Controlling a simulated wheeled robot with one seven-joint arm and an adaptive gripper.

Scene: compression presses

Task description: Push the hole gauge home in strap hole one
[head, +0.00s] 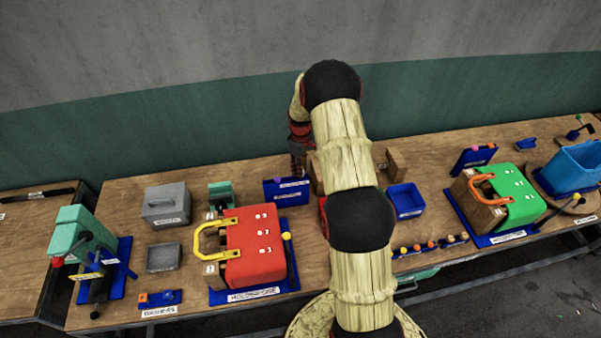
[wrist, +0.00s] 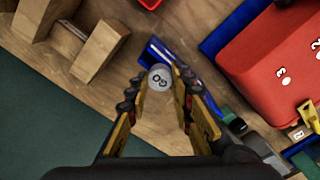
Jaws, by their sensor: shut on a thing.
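A light grey round hole gauge (wrist: 160,77) marked GO sits between the fingertips of my gripper (wrist: 161,88) in the wrist view. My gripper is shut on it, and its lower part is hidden. In the head view my gripper (head: 298,158) hangs behind a blue labelled stand (head: 287,191), and the gauge cannot be made out. The red strap piece (head: 256,246) lies on a blue base, with a column of white-marked holes near its right side. The red piece (wrist: 262,60) also shows at the wrist view's upper right, with marks 2 and 3; hole one is out of that view.
A yellow handle (head: 207,238) and a yellow-topped pin (head: 287,237) flank the red piece. A blue bin (head: 405,200) and wooden blocks (wrist: 98,50) are nearby. A green strap piece (head: 515,195) stands to the right. My arm hides the bench middle.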

